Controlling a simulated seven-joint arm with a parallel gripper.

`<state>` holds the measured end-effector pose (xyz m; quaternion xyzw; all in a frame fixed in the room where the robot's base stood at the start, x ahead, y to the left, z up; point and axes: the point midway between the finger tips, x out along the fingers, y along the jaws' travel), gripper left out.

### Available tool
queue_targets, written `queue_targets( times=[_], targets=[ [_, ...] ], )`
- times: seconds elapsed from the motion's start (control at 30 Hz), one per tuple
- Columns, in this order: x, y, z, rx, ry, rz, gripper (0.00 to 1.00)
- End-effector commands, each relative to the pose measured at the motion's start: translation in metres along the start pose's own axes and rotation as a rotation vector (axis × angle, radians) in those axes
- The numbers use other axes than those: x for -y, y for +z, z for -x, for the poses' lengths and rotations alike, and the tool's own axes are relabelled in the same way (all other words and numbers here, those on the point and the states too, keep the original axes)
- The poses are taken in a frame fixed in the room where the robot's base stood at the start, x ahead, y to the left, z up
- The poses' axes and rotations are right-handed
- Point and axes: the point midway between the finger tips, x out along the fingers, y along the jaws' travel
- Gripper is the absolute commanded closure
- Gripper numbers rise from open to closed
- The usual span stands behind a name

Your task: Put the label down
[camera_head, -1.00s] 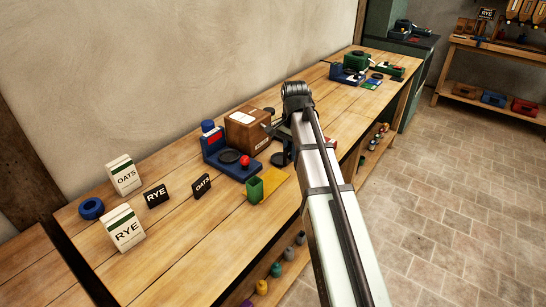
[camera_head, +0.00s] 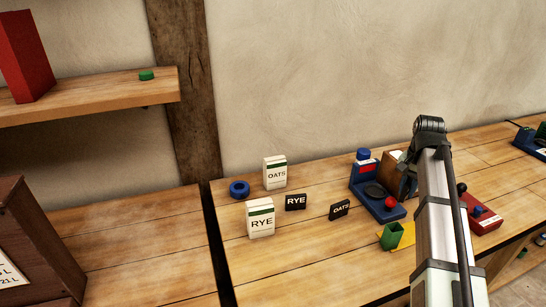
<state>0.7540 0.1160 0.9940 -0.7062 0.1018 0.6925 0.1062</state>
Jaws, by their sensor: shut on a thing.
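My gripper (camera_head: 407,183) shows only in part, dark against the brown wooden box, with my arm coming up from below right. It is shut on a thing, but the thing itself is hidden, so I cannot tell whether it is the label. Two small black cards stand on the bench to the left of it, apart from my gripper: one reads RYE (camera_head: 295,202), the other OATS (camera_head: 339,210). A white patch (camera_head: 397,155) shows on top of the brown box (camera_head: 391,168).
White OATS (camera_head: 275,174) and RYE (camera_head: 260,219) packets and a blue ring (camera_head: 239,188) stand at the bench's left. The front left bench is clear. A shelf (camera_head: 90,96) hangs left.

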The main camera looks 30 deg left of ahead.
Motion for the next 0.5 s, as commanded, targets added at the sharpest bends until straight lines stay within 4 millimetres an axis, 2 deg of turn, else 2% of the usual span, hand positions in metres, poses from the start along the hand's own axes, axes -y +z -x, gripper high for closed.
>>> queue_targets(
  times=[0.03, 0.1, 0.27, 0.5],
  targets=[
    [0.021, 0.004, 0.001, 0.0, -0.001, 0.037, 1.0],
    [0.044, 0.011, 0.001, 0.001, -0.001, 0.081, 1.0],
    [0.097, 0.032, 0.001, 0.002, -0.002, 0.176, 1.0],
    [0.171, 0.074, 0.002, 0.005, -0.003, 0.306, 1.0]
  ],
)
